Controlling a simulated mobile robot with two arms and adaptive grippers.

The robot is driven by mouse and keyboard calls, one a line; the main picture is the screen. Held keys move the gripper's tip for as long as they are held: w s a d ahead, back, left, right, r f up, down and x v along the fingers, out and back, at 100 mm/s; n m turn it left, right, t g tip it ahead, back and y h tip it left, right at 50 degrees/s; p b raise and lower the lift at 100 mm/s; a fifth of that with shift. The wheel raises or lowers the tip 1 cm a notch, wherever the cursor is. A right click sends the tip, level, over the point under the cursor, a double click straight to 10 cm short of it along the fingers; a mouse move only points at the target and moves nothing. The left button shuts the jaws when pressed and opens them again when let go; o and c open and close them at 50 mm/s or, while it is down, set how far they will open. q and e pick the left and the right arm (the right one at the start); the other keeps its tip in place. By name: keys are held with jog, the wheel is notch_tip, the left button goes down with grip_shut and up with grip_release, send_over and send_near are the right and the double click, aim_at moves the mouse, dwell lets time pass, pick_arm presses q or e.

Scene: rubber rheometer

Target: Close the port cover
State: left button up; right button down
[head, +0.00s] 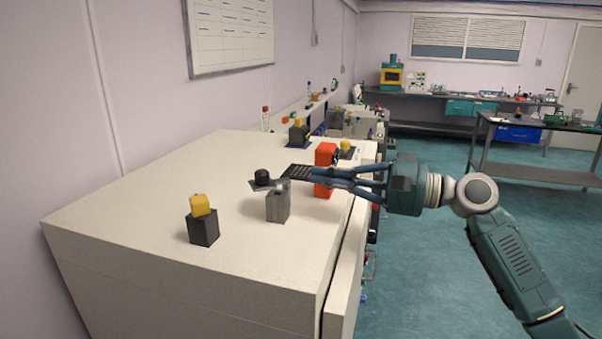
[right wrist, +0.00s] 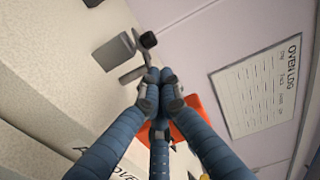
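A grey post (head: 278,205) stands on the cream oven top. At its top is a flat grey piece with a black knob (head: 262,177), which looks like the port cover. In the right wrist view the post (right wrist: 114,53) and the black knob (right wrist: 148,40) show just beyond my fingertips. My right gripper (head: 292,172) reaches in from the right above the oven top, its fingertips beside the knob. In the right wrist view its fingers (right wrist: 160,82) come together with nothing seen between them. I cannot tell whether they touch the cover. My left gripper is not in view.
An orange-red block (head: 325,158) stands right behind my right fingers. A dark block with a yellow top (head: 204,225) stands at the front left, and another (head: 299,132) farther back. The oven top (head: 130,210) is clear at left. A wall chart (head: 230,35) hangs behind.

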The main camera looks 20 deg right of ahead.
jog(key=shift+s+d, duration=0.2)
jog(key=shift+d, duration=0.1)
jog(key=shift+w+a+h, duration=0.1)
jog(key=shift+w+h, duration=0.1)
jog(key=shift+h, duration=0.1)
jog(key=shift+w+a+m+t+h+p, duration=0.3)
jog(key=shift+w+m+t+h+p, duration=0.1)
jog(key=shift+w+m+t, duration=0.15)
jog(key=shift+w+a+m+t+h+p, duration=0.25)
jog(key=shift+w+m+t+h+p, duration=0.2)
jog(key=shift+t, duration=0.1)
jog(key=shift+w+a+r+m+t+h, duration=0.3)
jog(key=shift+w+a+r+t, duration=0.1)
jog(key=shift+w+a, duration=0.1)
jog(key=p+x, duration=0.5)
jog(key=x, duration=0.4)
jog(key=s+p, duration=0.2)
jog(key=s, duration=0.1)
jog(key=shift+s+a+f, duration=0.1)
jog(key=shift+s+a, duration=0.05)
jog(key=shift+a, duration=0.2)
jog(key=shift+s+p, duration=0.3)
jog(key=shift+s, duration=0.05)
jog(key=shift+f, duration=0.1)
jog(key=shift+w+a, duration=0.15)
jog(key=shift+w, duration=0.05)
